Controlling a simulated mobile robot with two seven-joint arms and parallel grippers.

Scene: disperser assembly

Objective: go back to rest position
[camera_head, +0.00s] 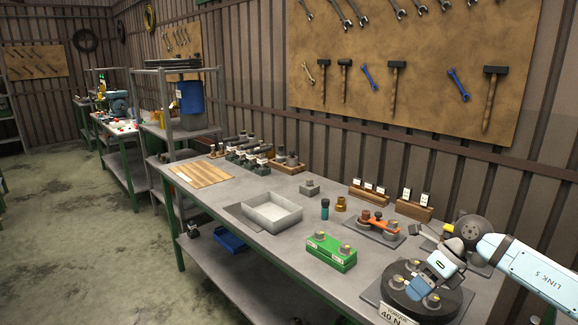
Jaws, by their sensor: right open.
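My right arm comes in from the right edge, and its link carries the print "LINK 5". My right gripper (424,284) points down over a dark round fixture (440,309) at the front right of the workbench (300,264). The gripper is open. Its fingers are small in view and close to metal pieces on the fixture, and I cannot tell whether they touch them. A label reading "40 N" (394,315) is at the fixture's front. My left gripper is not in view.
A green block (331,252) with metal parts, an orange part (377,226) and a grey tray (271,212) are on the bench left of the gripper. Wooden holders (370,193) stand behind. A tool board (420,70) hangs on the wall. Bare bench lies in front of the tray.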

